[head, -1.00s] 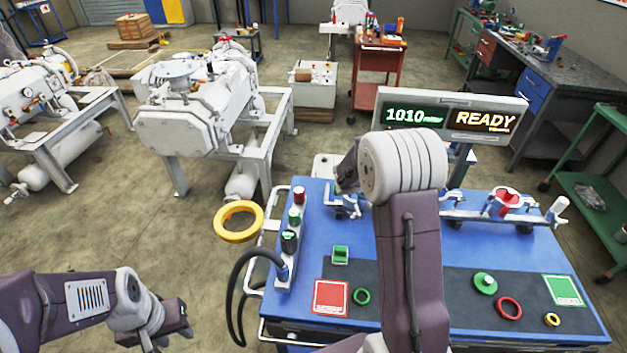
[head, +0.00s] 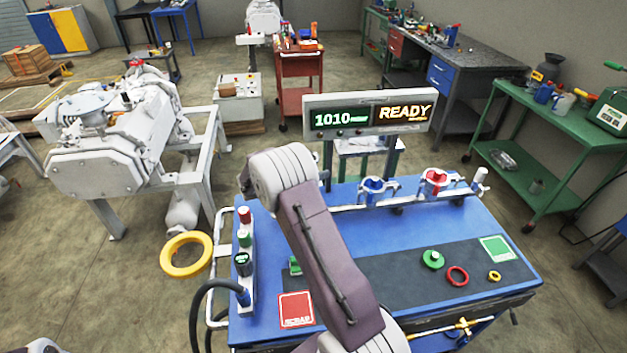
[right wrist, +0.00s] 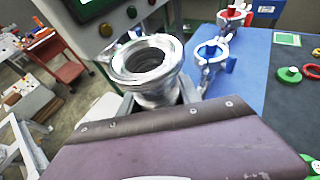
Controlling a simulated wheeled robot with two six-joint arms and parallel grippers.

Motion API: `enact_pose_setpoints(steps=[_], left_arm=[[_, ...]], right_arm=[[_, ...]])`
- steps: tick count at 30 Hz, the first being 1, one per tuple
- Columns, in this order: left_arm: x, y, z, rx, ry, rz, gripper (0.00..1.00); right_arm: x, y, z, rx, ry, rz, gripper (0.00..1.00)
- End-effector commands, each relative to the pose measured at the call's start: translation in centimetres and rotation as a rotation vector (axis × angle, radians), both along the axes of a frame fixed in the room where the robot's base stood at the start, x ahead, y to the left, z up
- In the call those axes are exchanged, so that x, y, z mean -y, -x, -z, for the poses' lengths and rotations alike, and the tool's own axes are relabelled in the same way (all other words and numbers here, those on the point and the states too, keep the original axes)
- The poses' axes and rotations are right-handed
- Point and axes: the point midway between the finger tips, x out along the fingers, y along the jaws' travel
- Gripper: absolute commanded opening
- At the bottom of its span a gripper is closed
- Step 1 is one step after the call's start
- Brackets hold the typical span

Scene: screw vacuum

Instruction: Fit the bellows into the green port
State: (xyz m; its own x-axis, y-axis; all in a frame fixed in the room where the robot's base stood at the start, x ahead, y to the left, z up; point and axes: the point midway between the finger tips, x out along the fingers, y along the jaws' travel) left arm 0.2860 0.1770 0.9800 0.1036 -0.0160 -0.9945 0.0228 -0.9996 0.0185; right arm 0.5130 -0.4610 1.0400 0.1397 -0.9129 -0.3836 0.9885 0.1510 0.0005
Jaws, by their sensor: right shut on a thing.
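My right gripper (head: 247,180) is mostly hidden behind its own wrist in the head view, above the back left part of the blue bench (head: 340,192). In the right wrist view it is shut on the bellows (right wrist: 148,62), a silvery metal piece with a wide round flange and ribbed inside. The bellows is hidden in the head view. A port with a blue clamp (head: 372,188) and one with a red clamp (head: 435,180) stand along the bench's back. I cannot make out a green port; my right arm covers part of the bench. My left gripper is out of view.
A status display (head: 370,112) reading READY rises behind the bench. A button post (head: 245,250) stands at the bench's left. A yellow ring (head: 187,255) shows left of the bench. A red scrap square (head: 296,309), green disc (head: 433,260) and red ring (head: 457,277) lie on top.

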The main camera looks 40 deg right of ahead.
Motion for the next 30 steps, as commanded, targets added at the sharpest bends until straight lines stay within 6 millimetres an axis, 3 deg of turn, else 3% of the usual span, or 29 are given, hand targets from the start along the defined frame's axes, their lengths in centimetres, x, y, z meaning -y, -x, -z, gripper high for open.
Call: enact_pose_setpoints(steps=[7,14,30], left_arm=[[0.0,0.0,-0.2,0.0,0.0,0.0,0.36],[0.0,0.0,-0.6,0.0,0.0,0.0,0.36],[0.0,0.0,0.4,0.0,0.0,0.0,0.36]], right_arm=[[-0.5,-0.6,0.9,-0.001,0.0,0.001,0.0],[-0.5,-0.6,4.3,-0.001,0.001,0.001,0.0],[-0.4,-0.6,5.4,0.001,0.001,0.0,0.0]])
